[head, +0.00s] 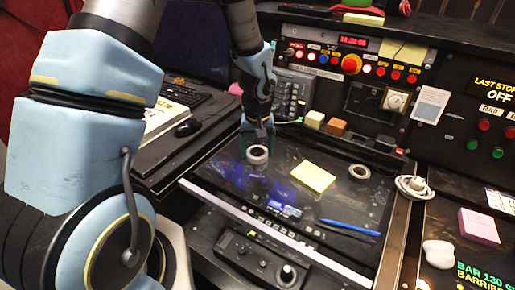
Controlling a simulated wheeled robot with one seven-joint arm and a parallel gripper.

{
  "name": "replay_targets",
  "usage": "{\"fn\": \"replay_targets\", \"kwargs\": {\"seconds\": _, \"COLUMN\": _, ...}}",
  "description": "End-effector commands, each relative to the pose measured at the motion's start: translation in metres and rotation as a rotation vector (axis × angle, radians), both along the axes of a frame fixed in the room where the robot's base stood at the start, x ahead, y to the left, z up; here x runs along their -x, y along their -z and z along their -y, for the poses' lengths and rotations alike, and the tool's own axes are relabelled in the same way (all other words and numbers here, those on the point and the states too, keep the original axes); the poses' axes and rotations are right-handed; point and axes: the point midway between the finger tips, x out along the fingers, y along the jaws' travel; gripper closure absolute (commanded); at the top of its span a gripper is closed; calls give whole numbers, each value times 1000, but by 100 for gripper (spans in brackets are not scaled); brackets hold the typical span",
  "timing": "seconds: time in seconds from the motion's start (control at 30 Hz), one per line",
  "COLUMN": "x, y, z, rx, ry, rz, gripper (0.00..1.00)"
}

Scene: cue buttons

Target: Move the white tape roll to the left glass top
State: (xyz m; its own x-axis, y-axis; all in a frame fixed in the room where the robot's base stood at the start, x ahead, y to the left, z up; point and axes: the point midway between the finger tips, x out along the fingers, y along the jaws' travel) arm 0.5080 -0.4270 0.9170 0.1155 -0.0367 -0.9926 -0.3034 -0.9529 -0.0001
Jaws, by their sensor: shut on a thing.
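The white tape roll (257,154) is a small white ring with a dark centre. My gripper (256,142) reaches down from above and is shut on it. The roll is over the back left part of the left glass top (335,200), a dark glossy panel with a blue glow. I cannot tell whether the roll touches the glass or hangs just above it. The fingertips are small and partly hidden by the roll.
A yellow note pad (312,177), a second tape roll (359,171) and a blue pen (349,227) lie on the glass. A coiled white cable (413,187) is at its right edge. A black mouse (187,127) is to the left. The button panel (350,62) stands behind.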

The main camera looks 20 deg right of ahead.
Motion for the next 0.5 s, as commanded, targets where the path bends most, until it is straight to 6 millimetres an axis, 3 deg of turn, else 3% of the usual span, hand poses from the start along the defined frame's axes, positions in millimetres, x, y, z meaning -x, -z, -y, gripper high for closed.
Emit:
{"fn": "replay_targets", "kwargs": {"seconds": 0.17, "x": 0, "y": 4, "z": 0, "rx": 0, "ry": 0, "rz": 0, "gripper": 74}}
{"fn": "replay_targets", "kwargs": {"seconds": 0.2, "x": 0, "y": 3, "z": 0, "rx": 0, "ry": 0, "rz": 0, "gripper": 18}}
{"fn": "replay_targets", "kwargs": {"seconds": 0.37, "x": 0, "y": 2, "z": 0, "rx": 0, "ry": 0, "rz": 0, "gripper": 0}}
{"fn": "replay_targets", "kwargs": {"seconds": 0.5, "x": 0, "y": 2, "z": 0, "rx": 0, "ry": 0, "rz": 0, "gripper": 0}}
